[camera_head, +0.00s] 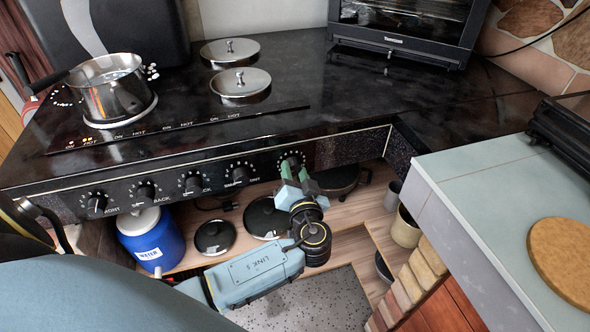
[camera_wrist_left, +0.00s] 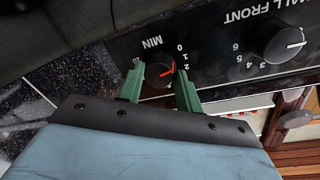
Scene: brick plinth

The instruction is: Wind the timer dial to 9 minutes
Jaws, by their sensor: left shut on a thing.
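The timer dial (camera_head: 290,160) is the rightmost knob on the black front panel of the stove. In the left wrist view the dial (camera_wrist_left: 158,75) is dark with a red pointer, under the letters MIN. The pointer is aimed toward the low numbers, near the 2; the finger there hides part of the scale. My left gripper (camera_head: 289,177) reaches up to the panel, and its green fingers (camera_wrist_left: 160,84) stand on either side of the dial, shut on it. My right gripper is not in view.
Several other knobs line the panel, the nearest being the small-front knob (camera_wrist_left: 283,43). A pot (camera_head: 112,90) stands on the stove. A blue water jug (camera_head: 152,240) and lids (camera_head: 265,217) sit below. A tiled counter (camera_head: 490,190) stands at right.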

